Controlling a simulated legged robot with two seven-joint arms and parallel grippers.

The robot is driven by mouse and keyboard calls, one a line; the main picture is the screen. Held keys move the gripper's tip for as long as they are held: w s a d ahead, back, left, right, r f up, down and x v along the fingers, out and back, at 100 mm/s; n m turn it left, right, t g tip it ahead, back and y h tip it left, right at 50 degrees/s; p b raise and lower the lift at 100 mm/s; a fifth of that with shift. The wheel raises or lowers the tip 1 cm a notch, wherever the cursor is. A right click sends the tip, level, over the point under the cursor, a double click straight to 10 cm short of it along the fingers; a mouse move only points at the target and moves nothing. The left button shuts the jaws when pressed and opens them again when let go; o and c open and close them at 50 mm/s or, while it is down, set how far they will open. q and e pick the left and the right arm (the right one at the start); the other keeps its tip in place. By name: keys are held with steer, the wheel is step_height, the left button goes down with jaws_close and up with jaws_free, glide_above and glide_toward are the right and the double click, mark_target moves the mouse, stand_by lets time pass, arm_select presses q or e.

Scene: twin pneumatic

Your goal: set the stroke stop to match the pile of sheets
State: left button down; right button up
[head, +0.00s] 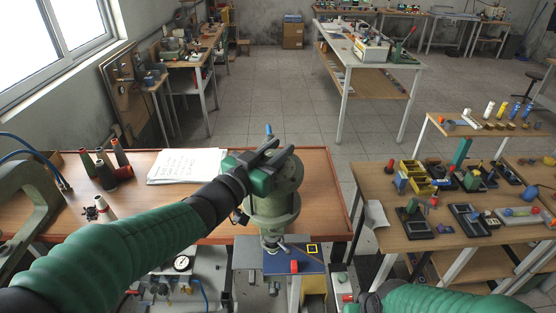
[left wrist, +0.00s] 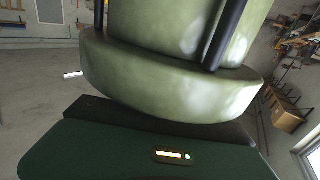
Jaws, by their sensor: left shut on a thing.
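A pile of white sheets (head: 185,166) with writing lies on the brown bench, left of the green press (head: 272,203). The press has a rounded pale-green body. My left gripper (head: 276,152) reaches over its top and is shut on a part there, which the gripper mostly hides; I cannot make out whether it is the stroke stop. In the left wrist view the pale-green press body (left wrist: 175,85) fills the upper middle, close beyond my dark green gripper housing; the fingertips are hidden. My right arm shows at the lower right of the head view, but its fingers are out of frame.
Dark and red cones (head: 104,172) stand on the bench's left, near a large green frame (head: 28,185). Below the press is a blue plate (head: 282,262) with a red block (head: 294,267). A side table (head: 408,238) at right holds yellow bins (head: 416,176) and small fixtures.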

arm_select(q)
steer(key=shift+r+t, duration=0.3)
steer(key=c, duration=1.6)
jaws_free()
steer(key=o, duration=0.5)
steer(key=shift+w+f, duration=0.2)
steer(key=shift+w, duration=0.05)
steer(key=shift+c, duration=0.2)
steer(key=shift+w+d+f, duration=0.1)
steer(key=shift+d, duration=0.05)
steer(key=b+v, duration=0.2)
steer(key=v, duration=1.4)
steer(key=shift+s+r, duration=0.25)
steer(key=shift+s, duration=0.15)
